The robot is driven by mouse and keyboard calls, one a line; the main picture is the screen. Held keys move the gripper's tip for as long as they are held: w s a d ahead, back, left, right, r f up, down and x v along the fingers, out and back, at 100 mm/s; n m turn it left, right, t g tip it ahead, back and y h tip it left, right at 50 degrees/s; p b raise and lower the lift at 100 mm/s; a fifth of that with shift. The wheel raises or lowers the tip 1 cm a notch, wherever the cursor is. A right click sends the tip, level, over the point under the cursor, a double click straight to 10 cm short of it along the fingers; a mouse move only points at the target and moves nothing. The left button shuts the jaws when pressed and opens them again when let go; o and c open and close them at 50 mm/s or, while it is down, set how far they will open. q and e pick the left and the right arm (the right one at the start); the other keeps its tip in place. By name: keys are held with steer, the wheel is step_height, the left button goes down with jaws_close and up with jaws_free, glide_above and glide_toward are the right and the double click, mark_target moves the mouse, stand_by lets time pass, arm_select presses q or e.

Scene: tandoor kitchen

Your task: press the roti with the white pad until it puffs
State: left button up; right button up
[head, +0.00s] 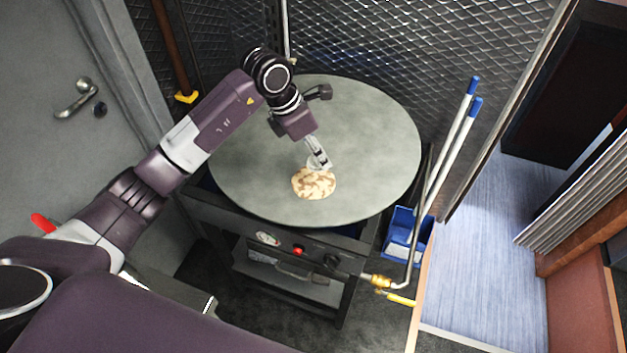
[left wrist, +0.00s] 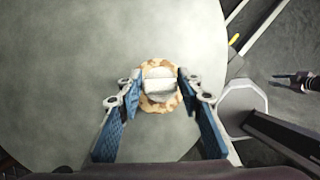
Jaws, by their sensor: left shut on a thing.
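The roti (head: 313,184) is a small round flatbread with brown patches, lying flat on the round grey griddle (head: 375,140) near its front. My left gripper (head: 320,164) is above the roti's far edge, shut on the white pad (head: 313,161). In the left wrist view the white pad (left wrist: 159,84) sits between the blue fingers of my left gripper (left wrist: 160,85), in front of the roti (left wrist: 157,106), hiding its middle. I cannot tell whether the pad touches the roti. My right gripper is not in view.
The griddle stands on a dark metal stand with a red knob (head: 298,251). A blue bin (head: 405,235) and two long white sticks with blue ends (head: 455,135) stand at its right. Mesh walls (head: 400,50) close off the back. The rest of the griddle is bare.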

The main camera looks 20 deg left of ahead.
mark_target(312, 160)
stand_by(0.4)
arm_select(q)
steer(key=f+b, duration=0.2)
steer(key=a+f+b, duration=0.1)
steer(key=f, duration=0.1)
steer(key=a+f+b, duration=0.1)
steer(key=f+b, duration=0.1)
steer(key=shift+a+b, duration=0.15)
steer(key=shift+b, duration=0.2)
steer(key=shift+f+b, duration=0.4)
steer(key=shift+f, duration=0.1)
stand_by(1.4)
steer(key=shift+r, duration=0.1)
steer(key=shift+r+p, duration=1.9)
steer(key=shift+r, duration=1.55)
steer(key=f+b, duration=0.1)
steer(key=d+f+b, duration=0.1)
steer(key=f, duration=0.1)
steer(key=f+b, duration=0.1)
steer(key=b, duration=0.1)
steer(key=shift+d+f, duration=0.35)
steer(key=shift+d+f+b, duration=0.35)
steer(key=shift+f+b, duration=0.1)
steer(key=shift+f, duration=0.2)
